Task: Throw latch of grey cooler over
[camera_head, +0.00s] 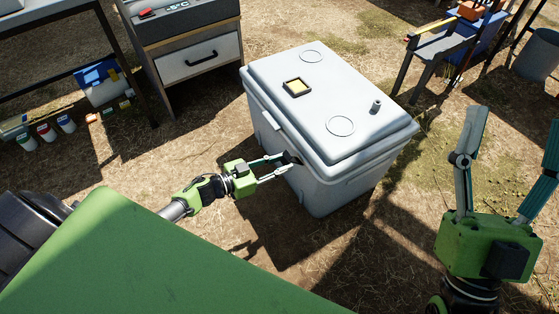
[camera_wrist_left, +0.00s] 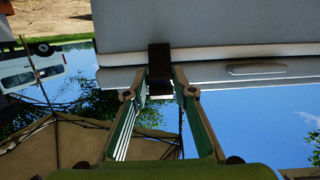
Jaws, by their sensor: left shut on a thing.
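The grey cooler (camera_head: 335,192) stands on the ground in the middle of the head view, its lid (camera_head: 345,95) down. Its dark latch (camera_head: 294,158) is on the side facing my left arm, at the lid's edge. My left gripper (camera_head: 288,161) reaches it from the left and is shut on the latch. In the left wrist view the dark latch (camera_wrist_left: 159,66) stands between the two fingertips, against the cooler's pale wall (camera_wrist_left: 220,25). The fingers partly hide the latch in the head view. My right gripper (camera_head: 517,120) is open and empty, right of the cooler.
A grey cabinet (camera_head: 195,60) with a drawer stands behind left. A dark table frame (camera_head: 130,75) with bottles and a blue-white box (camera_head: 100,82) is at far left. Bare ground surrounds the cooler.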

